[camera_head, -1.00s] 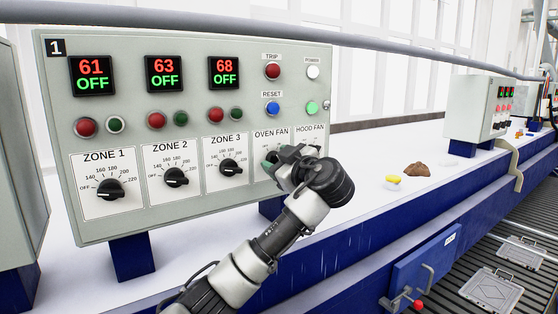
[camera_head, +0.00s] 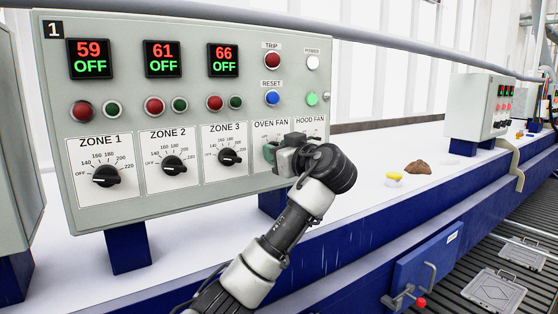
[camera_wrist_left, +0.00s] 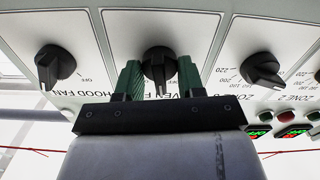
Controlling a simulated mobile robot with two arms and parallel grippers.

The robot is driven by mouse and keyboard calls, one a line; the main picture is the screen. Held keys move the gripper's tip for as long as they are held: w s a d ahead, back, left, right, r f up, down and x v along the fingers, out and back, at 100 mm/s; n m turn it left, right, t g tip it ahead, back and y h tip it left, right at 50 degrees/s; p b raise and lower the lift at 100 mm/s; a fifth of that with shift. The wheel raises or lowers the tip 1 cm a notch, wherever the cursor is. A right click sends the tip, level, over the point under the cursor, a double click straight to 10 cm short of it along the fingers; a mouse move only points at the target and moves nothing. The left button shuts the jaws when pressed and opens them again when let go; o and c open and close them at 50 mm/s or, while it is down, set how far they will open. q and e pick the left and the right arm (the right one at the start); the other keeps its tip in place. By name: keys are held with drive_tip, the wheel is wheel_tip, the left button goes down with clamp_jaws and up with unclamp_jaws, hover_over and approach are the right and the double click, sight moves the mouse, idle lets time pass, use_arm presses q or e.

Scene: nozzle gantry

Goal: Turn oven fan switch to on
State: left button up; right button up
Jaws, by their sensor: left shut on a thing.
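The oven fan switch (camera_wrist_left: 157,62) is a black rotary knob on a white plate labelled OVEN FAN (camera_head: 270,125). My left gripper (camera_head: 277,153) is at that plate and hides the knob in the head view. In the left wrist view, which shows the panel upside down, its green fingers (camera_wrist_left: 160,74) stand on both sides of the knob, shut on it. The knob's grip bar runs about vertical there. The fingers and palm cover part of its lettering. My right gripper is not in view.
The hood fan knob (camera_wrist_left: 53,66) is close beside the oven fan knob, with an OFF mark near it. The zone 3 knob (camera_head: 229,157) is on the other side. The trip (camera_head: 272,60) and reset (camera_head: 272,98) buttons are above. A blue beam (camera_head: 350,225) runs below the panel.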

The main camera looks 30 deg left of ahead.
use_arm(q)
drive_tip(key=m+b, duration=0.1)
drive_tip(key=m, duration=0.2)
drive_tip(key=shift+f+m, duration=0.1)
drive_tip(key=shift+m, duration=0.2)
drive_tip(key=shift+m+b, duration=0.5)
drive_tip(key=shift+m, duration=1.4)
drive_tip(key=o, duration=0.9)
drive_tip(key=shift+w, duration=0.1)
drive_tip(key=shift+d, duration=0.1)
